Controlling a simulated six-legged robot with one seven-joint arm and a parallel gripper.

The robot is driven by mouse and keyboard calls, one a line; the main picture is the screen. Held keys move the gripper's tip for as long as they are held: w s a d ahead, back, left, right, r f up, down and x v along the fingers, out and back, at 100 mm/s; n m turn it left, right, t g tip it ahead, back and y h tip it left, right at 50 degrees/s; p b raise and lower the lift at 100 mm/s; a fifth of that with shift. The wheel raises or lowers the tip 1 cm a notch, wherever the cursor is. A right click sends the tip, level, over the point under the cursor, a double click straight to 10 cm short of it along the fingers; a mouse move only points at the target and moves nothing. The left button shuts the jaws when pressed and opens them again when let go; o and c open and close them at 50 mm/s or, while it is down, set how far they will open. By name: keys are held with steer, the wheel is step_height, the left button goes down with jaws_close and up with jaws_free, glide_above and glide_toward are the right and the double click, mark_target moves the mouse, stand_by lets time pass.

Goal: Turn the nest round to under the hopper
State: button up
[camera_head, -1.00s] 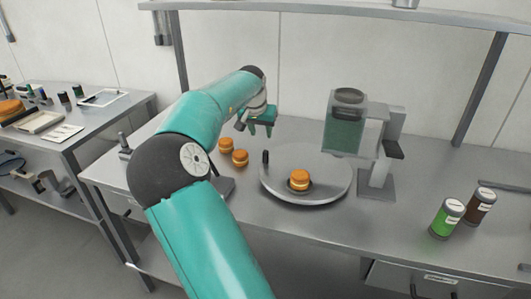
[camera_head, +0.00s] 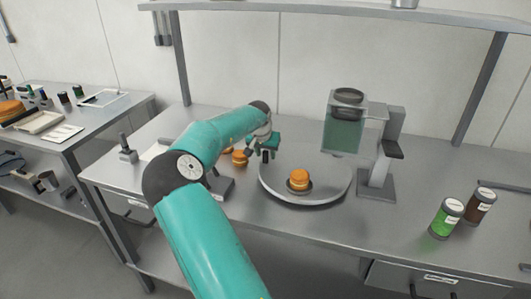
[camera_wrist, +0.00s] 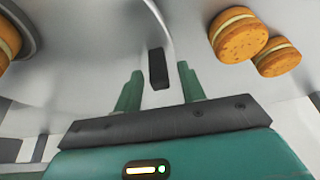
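The round grey turntable (camera_head: 325,190) stands on the bench, with a filled orange-brown round (camera_head: 299,177) in a dark nest (camera_head: 299,187) at its front. A black upright peg (camera_wrist: 158,68) is at the turntable's rim; it also shows in the head view (camera_head: 265,157) on the left side. The hopper (camera_head: 345,125), a clear box with green contents, hangs over the back right of the turntable. My gripper (camera_wrist: 160,85) is open and empty; the peg lies in line with the gap between its fingers, at or just beyond the tips. I cannot tell whether they touch.
Two more rounds (camera_wrist: 238,35) sit on the bench left of the turntable, partly behind my arm in the head view. The hopper's grey stand (camera_head: 378,170) is right of the turntable. A green jar (camera_head: 446,218) and a brown jar (camera_head: 480,205) stand further right.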

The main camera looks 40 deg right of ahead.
jaws_close()
